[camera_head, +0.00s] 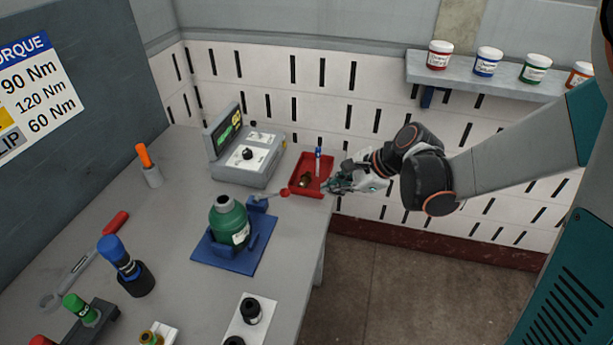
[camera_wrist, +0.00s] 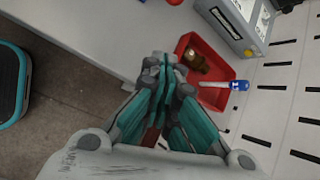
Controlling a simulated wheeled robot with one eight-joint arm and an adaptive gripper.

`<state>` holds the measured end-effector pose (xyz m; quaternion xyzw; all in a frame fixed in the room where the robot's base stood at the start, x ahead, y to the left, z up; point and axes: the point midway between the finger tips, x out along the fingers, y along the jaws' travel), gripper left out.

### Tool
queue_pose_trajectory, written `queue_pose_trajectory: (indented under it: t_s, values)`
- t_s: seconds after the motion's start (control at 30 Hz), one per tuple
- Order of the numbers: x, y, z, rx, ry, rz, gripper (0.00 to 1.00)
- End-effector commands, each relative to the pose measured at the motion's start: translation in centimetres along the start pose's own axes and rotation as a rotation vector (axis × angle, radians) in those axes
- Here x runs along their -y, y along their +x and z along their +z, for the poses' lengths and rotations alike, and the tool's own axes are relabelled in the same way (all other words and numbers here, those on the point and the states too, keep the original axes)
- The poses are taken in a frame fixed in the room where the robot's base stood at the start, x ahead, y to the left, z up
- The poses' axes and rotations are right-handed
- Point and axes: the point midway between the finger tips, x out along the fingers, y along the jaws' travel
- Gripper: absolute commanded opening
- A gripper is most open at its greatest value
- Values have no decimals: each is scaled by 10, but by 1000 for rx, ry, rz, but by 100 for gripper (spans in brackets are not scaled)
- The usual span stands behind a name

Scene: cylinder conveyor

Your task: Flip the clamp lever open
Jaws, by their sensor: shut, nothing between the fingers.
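The clamp lever (camera_head: 271,195) is a pale bar with a red ball at its end. It reaches right from a blue block at the back of the blue clamp base (camera_head: 219,257). The clamp holds a green cylinder (camera_head: 226,217) with a dark top. My gripper (camera_head: 329,186) is shut and empty, to the right of the lever and apart from it, by the front right edge of the red tray. In the wrist view my gripper (camera_wrist: 165,66) points toward the tray, and the lever's red ball (camera_wrist: 175,2) shows only at the top edge.
A grey instrument box (camera_head: 249,162) is behind the clamp. The table's right edge lies near my gripper. Several other items stand on the left and front of the table.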

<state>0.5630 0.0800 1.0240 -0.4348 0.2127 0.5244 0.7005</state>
Motion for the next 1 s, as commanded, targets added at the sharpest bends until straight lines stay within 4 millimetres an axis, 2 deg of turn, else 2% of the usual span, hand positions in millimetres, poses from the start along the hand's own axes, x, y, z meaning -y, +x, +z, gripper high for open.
queue_pose_trajectory:
  t_s: [0.47, 0.57, 1.0]
  values:
    - [0, 5, 0, 4, 8, 1, 0]
    - [0, 15, -1, 4, 7, 2, 0]
    - [-1, 92, -1, 5, 6, 1, 0]
